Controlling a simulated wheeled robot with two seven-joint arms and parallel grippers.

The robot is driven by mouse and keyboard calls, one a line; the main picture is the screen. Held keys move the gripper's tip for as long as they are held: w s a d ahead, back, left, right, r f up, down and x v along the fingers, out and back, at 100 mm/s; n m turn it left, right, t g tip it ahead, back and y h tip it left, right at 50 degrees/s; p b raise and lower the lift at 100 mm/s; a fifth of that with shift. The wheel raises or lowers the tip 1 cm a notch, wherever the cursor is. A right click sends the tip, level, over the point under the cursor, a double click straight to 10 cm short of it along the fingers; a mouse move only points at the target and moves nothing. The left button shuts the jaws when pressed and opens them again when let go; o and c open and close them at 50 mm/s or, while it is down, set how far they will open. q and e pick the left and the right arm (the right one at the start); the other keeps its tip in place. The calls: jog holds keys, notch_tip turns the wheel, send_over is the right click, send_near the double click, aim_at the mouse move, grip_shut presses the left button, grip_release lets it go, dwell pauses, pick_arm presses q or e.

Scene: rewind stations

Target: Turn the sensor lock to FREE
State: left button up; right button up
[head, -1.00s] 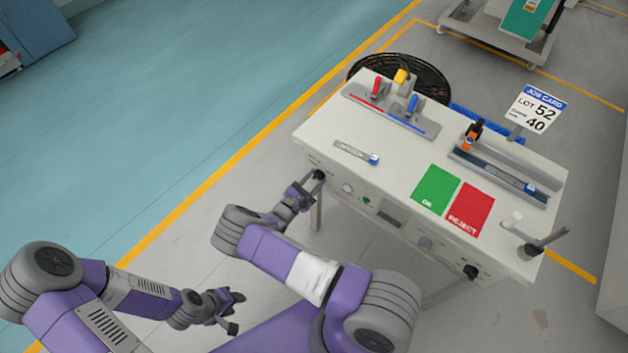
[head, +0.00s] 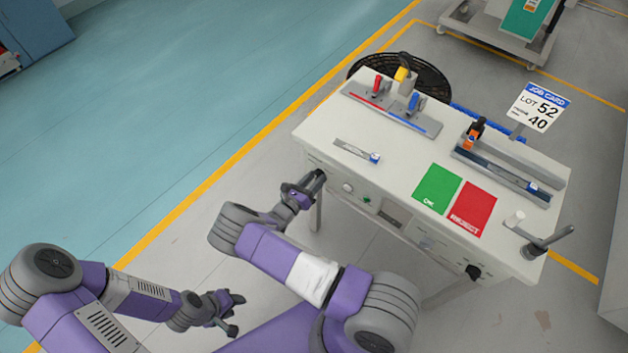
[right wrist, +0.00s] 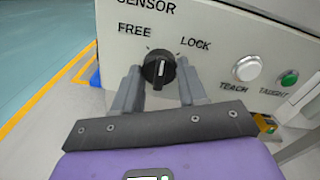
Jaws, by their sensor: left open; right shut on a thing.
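The sensor lock is a black round knob (right wrist: 158,69) on the white front panel, under the word SENSOR. FREE is printed to its upper left and LOCK to its upper right. Its white mark looks close to upright, between the two words; its exact setting is hard to tell. My right gripper (right wrist: 158,80) is shut on the knob, one grey finger on each side. In the head view my right gripper (head: 318,180) is at the bench's front left corner and hides the knob. My left gripper (head: 236,312) is open and empty, low over the floor, away from the bench.
Right of the knob are a white TEACH button (right wrist: 246,68) and a green TAUGHT light (right wrist: 289,78). The bench top (head: 320,128) carries a green OK mat (head: 437,189), a red REJECT mat (head: 473,208) and guide rails. Open floor lies left of the bench.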

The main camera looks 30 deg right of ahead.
jog(key=shift+n, duration=4.1)
jog(key=shift+b, duration=0.3)
jog(key=o, duration=1.1)
jog(key=shift+c, duration=0.2)
jog(key=p+v, duration=0.1)
jog(key=v, duration=0.6)
jog(key=shift+s+a, duration=0.15)
jog(key=shift+a, duration=0.15)
